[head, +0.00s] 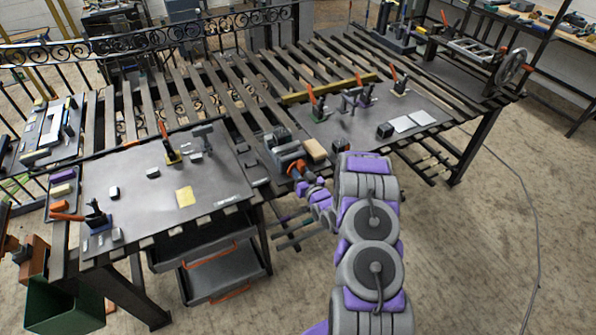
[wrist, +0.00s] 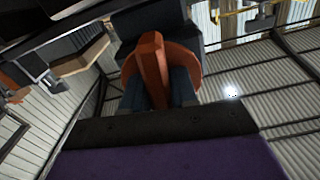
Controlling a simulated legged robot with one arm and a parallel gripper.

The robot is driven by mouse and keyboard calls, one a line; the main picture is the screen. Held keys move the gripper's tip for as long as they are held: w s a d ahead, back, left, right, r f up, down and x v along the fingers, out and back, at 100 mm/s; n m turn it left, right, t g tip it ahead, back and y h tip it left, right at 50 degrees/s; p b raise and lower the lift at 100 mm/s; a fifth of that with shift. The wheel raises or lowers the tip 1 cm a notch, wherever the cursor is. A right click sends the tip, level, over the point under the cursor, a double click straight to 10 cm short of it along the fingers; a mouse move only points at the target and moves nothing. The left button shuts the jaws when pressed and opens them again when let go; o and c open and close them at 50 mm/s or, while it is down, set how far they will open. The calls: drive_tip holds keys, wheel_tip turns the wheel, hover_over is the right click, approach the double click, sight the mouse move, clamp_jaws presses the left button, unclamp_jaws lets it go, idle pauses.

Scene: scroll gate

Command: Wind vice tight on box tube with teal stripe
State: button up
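The vice (head: 288,152) is a grey block at the front edge of the slatted bench, near the middle in the head view. Its orange handle (head: 296,169) faces me. My gripper (head: 312,188) reaches up to that handle from the front. In the wrist view an orange bar of the handle (wrist: 151,65) stands between my dark fingers, which press close on both sides of it, with a rounded orange part behind. My gripper (wrist: 156,92) looks shut on it. I cannot make out a box tube with a teal stripe, and the jaws are too small to judge.
A tan block (head: 315,150) sits beside the vice. Dark plates with clamps lie left (head: 140,190) and right (head: 375,115) on the bench. A drawer cart (head: 215,272) stands below, and a green bin (head: 62,308) at lower left. Open floor lies at right.

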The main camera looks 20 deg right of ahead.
drive_tip(key=shift+o, duration=1.4)
drive_tip(key=s, duration=1.7)
drive_tip(key=shift+s+d+p, duration=0.2)
drive_tip(key=shift+d+p, duration=0.15)
drive_tip(key=shift+w+f, duration=0.1)
drive_tip(key=shift+f, duration=0.05)
